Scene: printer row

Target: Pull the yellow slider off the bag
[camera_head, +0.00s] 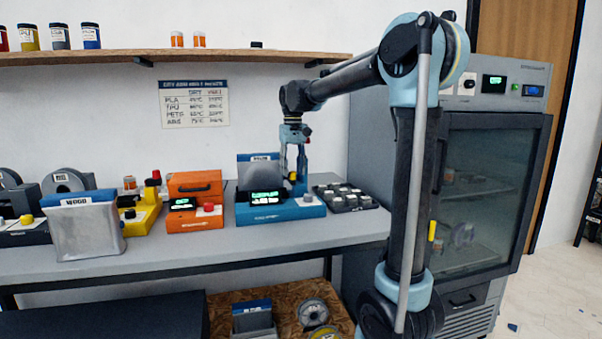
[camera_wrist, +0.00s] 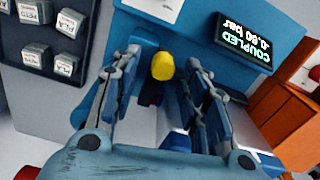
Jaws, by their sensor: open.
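The yellow slider (camera_wrist: 162,66) shows in the wrist view as a rounded yellow piece between my gripper's (camera_wrist: 160,80) two fingers. The fingers are spread, with a gap visible on each side of it. In the head view my gripper (camera_head: 293,178) points down at the right edge of the grey bag (camera_head: 257,171), which stands upright on the blue machine (camera_head: 300,210). A small bit of yellow (camera_head: 292,176) shows there at the fingers. How the slider sits on the bag is mostly hidden by the fingers.
The blue machine's display (camera_wrist: 245,42) reads "COUPLED" and -0.80 bar in the wrist view. A dark tray of labelled blocks (camera_head: 346,198) lies right of it, an orange machine (camera_head: 194,217) left. A bag marked WOOD (camera_head: 86,232) stands farther left. A shelf (camera_head: 170,55) runs above.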

